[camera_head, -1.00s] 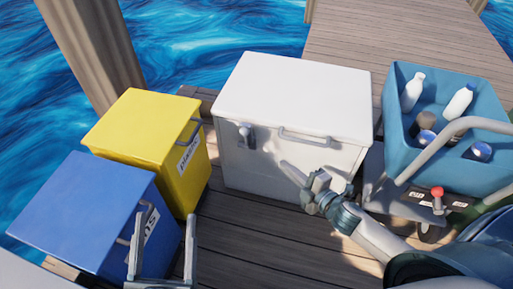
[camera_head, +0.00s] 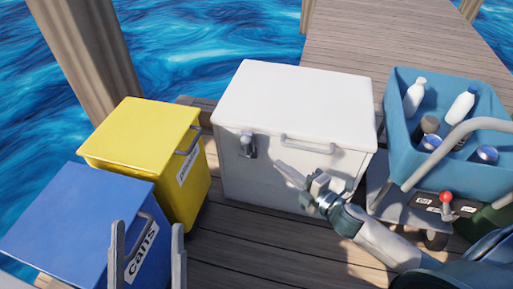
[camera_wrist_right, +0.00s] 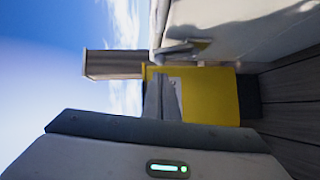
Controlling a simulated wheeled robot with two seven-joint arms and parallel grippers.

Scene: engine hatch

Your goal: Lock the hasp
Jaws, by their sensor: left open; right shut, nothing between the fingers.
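The hasp (camera_head: 247,145) is a small grey metal fitting on the front of the white chest (camera_head: 300,100), left of its handle; I cannot tell its exact position. The chest lid is down. My right gripper (camera_head: 280,167) is shut and empty in front of the chest, fingers pointing left toward the hasp, right of it and slightly lower, apart from it. In the right wrist view its grey fingers (camera_wrist_right: 163,97) show against the yellow bin, and a grey metal part (camera_wrist_right: 180,48) sticks out from the chest. My left gripper (camera_head: 148,225) is open and empty at the lower left.
A yellow bin (camera_head: 140,140) and a blue bin labelled "cans" (camera_head: 75,215) stand left of the chest. A blue crate (camera_head: 410,150) with bottles and cans sits on a cart at the right. Wooden deck (camera_head: 260,235) lies in front; water is behind.

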